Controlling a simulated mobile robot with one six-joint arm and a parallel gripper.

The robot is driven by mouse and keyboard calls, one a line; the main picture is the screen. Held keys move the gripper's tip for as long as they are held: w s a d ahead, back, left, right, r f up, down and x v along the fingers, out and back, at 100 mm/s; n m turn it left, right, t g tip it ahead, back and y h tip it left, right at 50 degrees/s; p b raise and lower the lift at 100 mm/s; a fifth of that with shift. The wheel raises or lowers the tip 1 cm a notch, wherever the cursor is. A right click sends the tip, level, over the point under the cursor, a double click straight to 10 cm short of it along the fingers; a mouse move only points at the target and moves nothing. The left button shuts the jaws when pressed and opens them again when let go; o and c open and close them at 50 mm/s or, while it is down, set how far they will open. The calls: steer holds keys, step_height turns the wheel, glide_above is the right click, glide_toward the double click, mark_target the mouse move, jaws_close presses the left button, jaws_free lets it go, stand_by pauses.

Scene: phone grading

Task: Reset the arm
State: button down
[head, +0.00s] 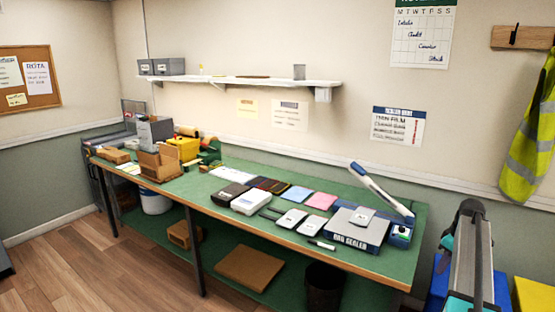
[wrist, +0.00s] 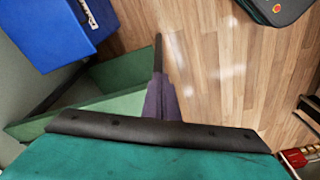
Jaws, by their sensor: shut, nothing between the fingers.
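My gripper (wrist: 158,42) shows in the wrist view as a narrow dark shape pointing up over the wooden floor. Its fingers are together with nothing between them. The teal and black part at the bottom of that view looks like my own wrist. It is well clear of the bench top. In the head view a grey and black arm-like part stands at the lower right, beside the bench's right end; I cannot make out gripper fingers there.
The green bench (head: 240,222) holds a bag sealer (head: 358,232) with its arm raised, several phones, coloured pads and a cardboard box (head: 160,164). A wall shelf (head: 250,82) hangs above. A blue box (wrist: 50,32) and a dark case (wrist: 275,10) lie near my gripper. The floor (head: 110,255) in front is clear.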

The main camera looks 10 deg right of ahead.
steer(key=w+a+f+n+g+y+b, duration=0.1)
steer(key=w+a+f+n+g+b, duration=0.15)
steer(key=a+f, duration=1.35)
steer(key=s+a+f+g+b, duration=0.1)
steer(key=s+a+f, duration=0.3)
steer(key=a+f, duration=0.55)
steer(key=s+a+f+g, duration=0.1)
steer(key=s+a+f, duration=0.4)
steer(key=a+f, duration=0.4)
steer(key=s+a+f+g+b, duration=0.1)
steer(key=s+a+f, duration=0.4)
steer(key=s+a, duration=0.25)
steer(key=s+a+f+g+b, duration=0.1)
steer(key=s+a+f+g, duration=0.1)
steer(key=s+a+f, duration=0.55)
steer(key=s+a+m+h, duration=0.1)
steer(key=s+m, duration=0.6)
steer(key=s, duration=0.9)
steer(key=shift+s+a+f+h+b, duration=0.2)
steer(key=shift+a+f+h+b, duration=0.1)
steer(key=shift+h, duration=0.1)
